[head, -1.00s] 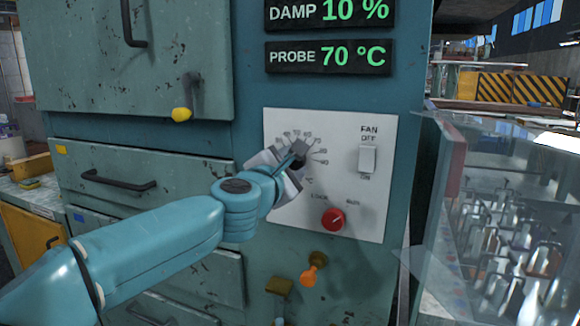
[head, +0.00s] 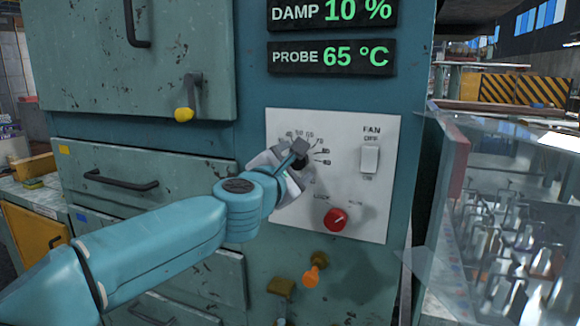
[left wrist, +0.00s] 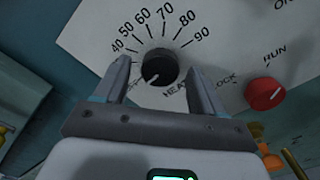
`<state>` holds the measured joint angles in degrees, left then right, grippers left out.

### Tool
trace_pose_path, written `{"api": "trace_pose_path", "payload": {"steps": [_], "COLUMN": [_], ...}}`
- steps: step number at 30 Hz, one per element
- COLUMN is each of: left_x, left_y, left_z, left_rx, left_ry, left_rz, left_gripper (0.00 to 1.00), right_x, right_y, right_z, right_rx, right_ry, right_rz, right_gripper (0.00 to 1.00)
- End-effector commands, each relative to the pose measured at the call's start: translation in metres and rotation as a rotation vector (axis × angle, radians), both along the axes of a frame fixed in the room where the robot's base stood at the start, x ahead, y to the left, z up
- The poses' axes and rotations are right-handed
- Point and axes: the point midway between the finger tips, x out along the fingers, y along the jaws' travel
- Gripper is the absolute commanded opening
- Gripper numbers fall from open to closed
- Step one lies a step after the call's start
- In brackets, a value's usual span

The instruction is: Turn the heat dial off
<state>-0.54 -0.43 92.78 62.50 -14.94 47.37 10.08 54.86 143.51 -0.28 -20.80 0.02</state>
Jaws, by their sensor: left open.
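The black heat dial (left wrist: 160,67) is on the white control panel (left wrist: 240,45), ringed by numbers from 40 to 90 in the left wrist view. Its white pointer line points to the lower left, below the 40 mark, toward lettering that is partly hidden. My left gripper (left wrist: 160,80) is open, with one finger on each side of the dial; I cannot tell whether the fingers touch it. In the head view my left gripper (head: 290,158) covers most of the dial. The probe display (head: 330,57) reads 65 °C. My right gripper is not in view.
A red lock/run knob (head: 335,219) sits below right of the dial, and a white fan switch (head: 370,159) to its right. An orange-handled valve (head: 314,270) sticks out below. A glass-walled case (head: 490,210) stands at the right.

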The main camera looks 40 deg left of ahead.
Motion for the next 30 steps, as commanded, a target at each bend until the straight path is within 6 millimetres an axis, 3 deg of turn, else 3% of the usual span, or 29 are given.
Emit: {"api": "trace_pose_path", "payload": {"steps": [5, 15, 21, 30], "left_x": [-0.017, -0.103, -0.141, -0.159], "left_y": [-0.004, -0.025, -0.034, -0.038], "left_z": [0.001, 0.004, 0.004, 0.000], "left_rx": [0.001, -0.001, 0.000, 0.000], "left_ry": [-0.003, -0.004, -0.003, 0.000], "left_rz": [0.000, -0.002, -0.002, 0.000], "left_gripper": [0.69, 0.69, 0.69, 0.69], "right_x": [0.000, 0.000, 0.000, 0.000], "right_y": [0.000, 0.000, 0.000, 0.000], "right_z": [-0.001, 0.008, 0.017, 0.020], "right_rx": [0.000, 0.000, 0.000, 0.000], "right_ry": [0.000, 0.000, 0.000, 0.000], "right_rz": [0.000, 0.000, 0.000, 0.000], "right_gripper": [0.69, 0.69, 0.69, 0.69]}}
